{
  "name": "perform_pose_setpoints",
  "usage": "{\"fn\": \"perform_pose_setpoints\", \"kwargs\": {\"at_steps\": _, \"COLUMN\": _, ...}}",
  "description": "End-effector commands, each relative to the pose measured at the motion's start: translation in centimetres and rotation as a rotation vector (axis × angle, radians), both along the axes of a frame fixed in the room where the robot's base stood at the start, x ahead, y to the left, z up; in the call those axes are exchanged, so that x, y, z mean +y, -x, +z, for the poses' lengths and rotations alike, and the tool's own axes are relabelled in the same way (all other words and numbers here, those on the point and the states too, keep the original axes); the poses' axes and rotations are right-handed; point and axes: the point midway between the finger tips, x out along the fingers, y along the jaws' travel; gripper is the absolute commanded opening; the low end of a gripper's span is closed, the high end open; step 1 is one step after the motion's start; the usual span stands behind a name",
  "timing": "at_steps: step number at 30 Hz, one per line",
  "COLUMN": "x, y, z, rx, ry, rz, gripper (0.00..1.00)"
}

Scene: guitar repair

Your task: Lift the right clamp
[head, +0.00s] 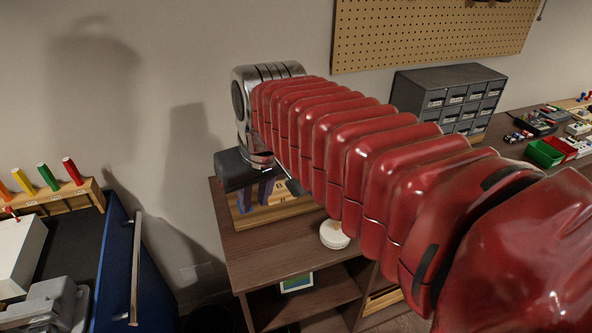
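A wooden rack (279,213) stands on the brown bench top, left of its middle. Two dark blue upright shapes, which look like clamps, show at the rack: a left one (244,200) and a right one (265,191). Their upper parts are hidden behind my gripper. My gripper (262,178) is at the end of my red segmented arm, right at the tops of these shapes. Its dark body covers the fingertips, so I cannot see whether they are apart, closed, or touching the right clamp.
A round white object (334,234) lies on the bench right of the rack, close to my arm. A grey drawer cabinet (447,97) stands farther back. A green bin (544,152) and small parts lie at far right. A blue cabinet (118,265) stands at left.

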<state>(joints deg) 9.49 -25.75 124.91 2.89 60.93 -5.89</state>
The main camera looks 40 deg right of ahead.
Motion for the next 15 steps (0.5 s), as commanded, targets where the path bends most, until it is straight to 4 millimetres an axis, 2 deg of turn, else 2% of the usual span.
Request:
{"fn": "perform_pose_setpoints", "kwargs": {"at_steps": 8, "x": -4.2, "y": -4.9, "z": 1.7, "rx": 0.088, "ry": -0.031, "rz": -0.045, "gripper": 0.19}}
{"fn": "perform_pose_setpoints", "kwargs": {"at_steps": 15, "x": -8.5, "y": -8.7, "z": 2.2, "rx": 0.156, "ry": -0.068, "rz": -0.074, "gripper": 0.19}}
